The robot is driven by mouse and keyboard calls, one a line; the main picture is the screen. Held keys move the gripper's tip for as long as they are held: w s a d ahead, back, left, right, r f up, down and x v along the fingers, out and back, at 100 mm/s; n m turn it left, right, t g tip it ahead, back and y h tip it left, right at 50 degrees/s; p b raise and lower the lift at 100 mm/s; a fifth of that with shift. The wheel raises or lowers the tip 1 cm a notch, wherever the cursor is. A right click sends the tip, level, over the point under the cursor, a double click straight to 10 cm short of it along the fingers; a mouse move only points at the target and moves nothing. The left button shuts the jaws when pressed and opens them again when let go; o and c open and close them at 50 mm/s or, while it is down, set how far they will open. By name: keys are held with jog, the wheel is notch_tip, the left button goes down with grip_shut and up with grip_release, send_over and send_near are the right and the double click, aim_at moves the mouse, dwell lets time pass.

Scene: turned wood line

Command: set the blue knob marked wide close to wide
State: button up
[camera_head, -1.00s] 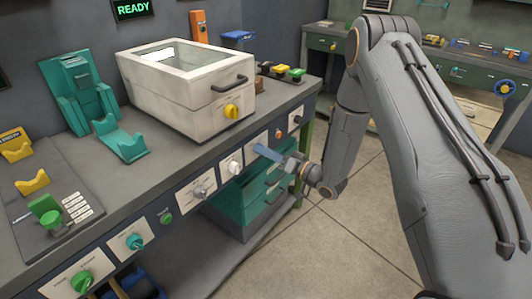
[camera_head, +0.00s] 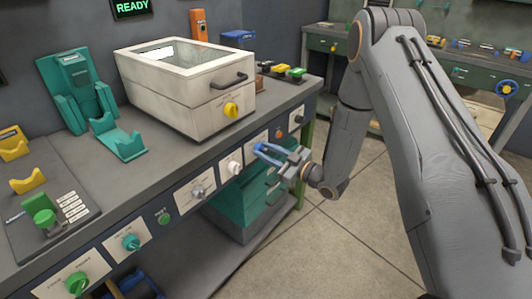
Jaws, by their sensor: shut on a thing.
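My gripper (camera_head: 265,150) reaches in from the right to the bench's front panel and is shut on the blue knob (camera_head: 258,147). The fingers, which also look blue, cover most of the knob, so its pointer is hidden. The knob sits on a pale label plate (camera_head: 258,138) in the row of controls. The plate's markings, including wide, are too small to read here, so I cannot tell the knob's setting.
A white knob (camera_head: 234,168) and a grey knob (camera_head: 198,191) sit left of my gripper along the panel. Farther left are a teal knob (camera_head: 130,242) and a green knob (camera_head: 76,283). The floor at right is open.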

jog(key=shift+n, duration=1.5)
jog(key=shift+b, duration=0.3)
jog(key=o, duration=1.1)
jog(key=shift+c, duration=0.2)
jog(key=b+v, duration=0.1)
jog(key=v, duration=0.6)
jog(key=shift+s+d, duration=0.3)
